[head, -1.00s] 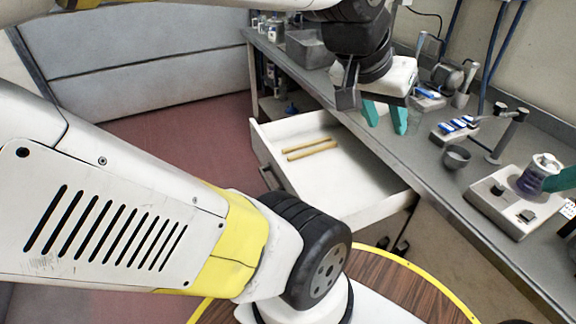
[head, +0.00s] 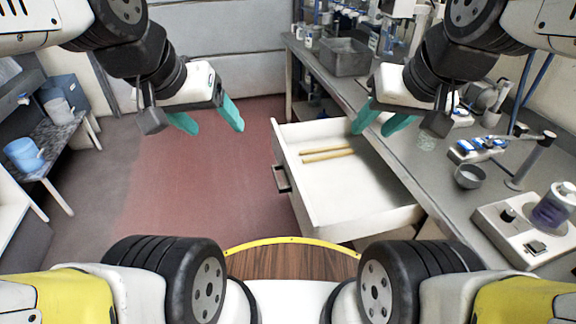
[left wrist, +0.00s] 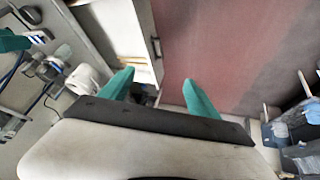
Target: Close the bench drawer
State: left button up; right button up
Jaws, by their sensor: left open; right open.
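The white bench drawer (head: 364,220) is pulled out from under the grey bench in the head view, with two wooden sticks (head: 328,154) lying in it. Its dark handle (head: 282,179) is on the front panel, facing left. My left gripper (head: 213,124) is open and empty over the red floor, left of the drawer and apart from it. My right gripper (head: 373,120) is open, above the drawer's far right part near the bench edge. In the left wrist view the drawer (left wrist: 117,32) and its handle (left wrist: 157,47) show beyond my left fingers.
The bench top (head: 432,165) holds a grey bin (head: 345,56), a small bowl (head: 469,176) and a stirrer-like device (head: 525,225) on the right. A side table (head: 50,140) with a blue bucket (head: 22,154) stands at far left. The red floor left of the drawer is clear.

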pick_arm(q)
jog(key=shift+a, duration=0.2)
jog(key=shift+c, duration=0.2)
